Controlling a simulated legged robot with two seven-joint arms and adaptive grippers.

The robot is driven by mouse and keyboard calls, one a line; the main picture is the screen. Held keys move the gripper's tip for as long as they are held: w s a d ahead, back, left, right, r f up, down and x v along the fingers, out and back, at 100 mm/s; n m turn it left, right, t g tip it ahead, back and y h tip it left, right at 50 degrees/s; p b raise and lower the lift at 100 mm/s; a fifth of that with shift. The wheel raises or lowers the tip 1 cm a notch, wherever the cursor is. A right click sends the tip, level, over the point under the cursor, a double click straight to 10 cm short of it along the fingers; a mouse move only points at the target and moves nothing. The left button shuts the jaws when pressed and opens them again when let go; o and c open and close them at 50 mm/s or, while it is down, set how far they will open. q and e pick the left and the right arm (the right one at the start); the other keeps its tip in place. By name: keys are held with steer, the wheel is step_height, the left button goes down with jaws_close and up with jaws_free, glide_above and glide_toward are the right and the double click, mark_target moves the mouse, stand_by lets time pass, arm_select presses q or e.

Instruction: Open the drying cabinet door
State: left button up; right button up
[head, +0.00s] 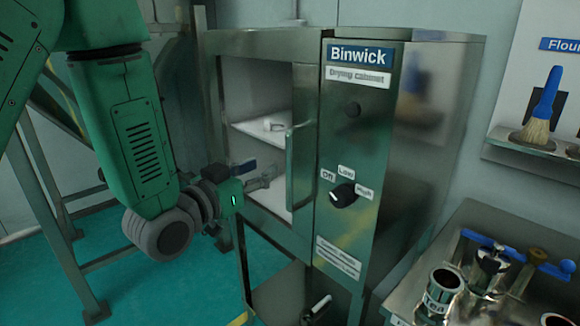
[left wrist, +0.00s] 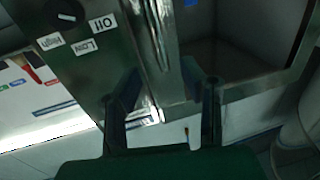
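The metal drying cabinet (head: 352,235) stands in the middle of the head view, with its framed door (head: 262,222) on the left of the control panel. The door appears shut, and a white inner shelf shows through its window. A vertical bar handle (head: 290,168) runs along the door's right side. My left gripper (head: 272,174) is in front of the door, just left of the handle. In the left wrist view, its two fingers (left wrist: 165,100) are apart, and the handle (left wrist: 165,45) shows between and beyond them. I cannot tell if they touch it. My right gripper is not in view.
A black knob (head: 343,194) sits on the panel, right of the handle. A metal counter (head: 400,300) with cups and tools stands at the lower right. A brush (head: 541,108) rests on a wall rack. A metal frame stands at the left, above green floor.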

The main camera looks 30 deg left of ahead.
mark_target(287, 153)
arm_select(q)
steer(key=w, duration=0.3)
steer(key=w+d, duration=0.1)
steer(key=w, duration=0.2)
steer(key=w+p, duration=0.1)
steer(key=w, duration=0.3)
steer(key=shift+d, duration=0.3)
steer(key=shift+r, duration=0.1)
steer(key=shift+c, duration=0.5)
jaws_close()
